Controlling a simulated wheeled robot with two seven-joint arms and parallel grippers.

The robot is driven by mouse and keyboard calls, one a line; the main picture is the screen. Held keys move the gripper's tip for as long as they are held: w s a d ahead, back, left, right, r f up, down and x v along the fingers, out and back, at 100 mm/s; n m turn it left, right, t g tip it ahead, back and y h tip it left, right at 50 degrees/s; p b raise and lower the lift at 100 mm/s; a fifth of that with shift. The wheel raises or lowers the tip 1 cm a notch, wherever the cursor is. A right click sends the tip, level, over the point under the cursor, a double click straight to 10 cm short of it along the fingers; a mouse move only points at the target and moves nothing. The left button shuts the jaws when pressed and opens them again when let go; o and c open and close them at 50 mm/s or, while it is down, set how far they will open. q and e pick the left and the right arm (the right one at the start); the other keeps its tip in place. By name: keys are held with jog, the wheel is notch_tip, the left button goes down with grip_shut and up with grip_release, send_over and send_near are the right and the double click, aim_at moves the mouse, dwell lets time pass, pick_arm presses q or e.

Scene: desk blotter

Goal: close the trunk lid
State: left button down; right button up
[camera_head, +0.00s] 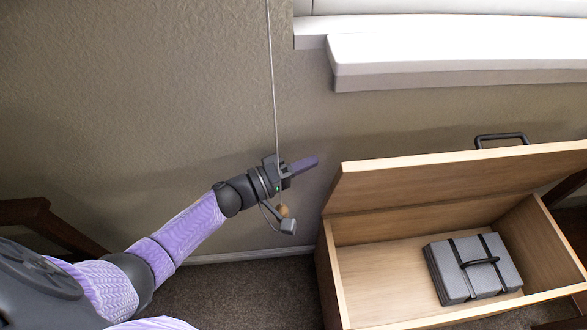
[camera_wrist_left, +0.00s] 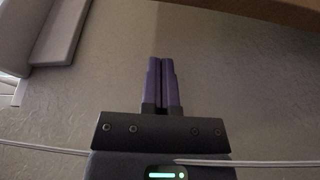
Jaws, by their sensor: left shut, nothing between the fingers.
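The wooden trunk (camera_head: 327,285) stands on the floor at the right of the head view, with its inside in view. Its lid (camera_head: 440,178) is raised and leans back toward the wall, with a dark handle (camera_head: 502,138) at its top edge. A grey case with dark straps (camera_head: 472,268) lies inside the trunk. My left gripper (camera_head: 312,163) is shut and empty, just left of the lid and apart from it. In the left wrist view its purple fingers (camera_wrist_left: 160,83) are together. A brown edge shows at that view's upper right; I cannot tell if it is the lid. My right gripper is not in view.
A white window sill (camera_head: 455,65) juts from the wall above the lid. A thin cord (camera_head: 272,80) hangs down the wall by my left wrist. Dark wooden furniture (camera_head: 40,222) stands at the left. Carpet (camera_head: 245,290) left of the trunk is clear.

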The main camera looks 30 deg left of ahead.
pick_arm(q)
jog(key=d, duration=0.1)
jog(key=d+b, duration=0.1)
jog(key=d, duration=0.2)
jog(key=shift+s+d+f+b, duration=0.1)
jog(key=shift+d+f+b, duration=0.2)
jog(key=shift+f+b, duration=0.1)
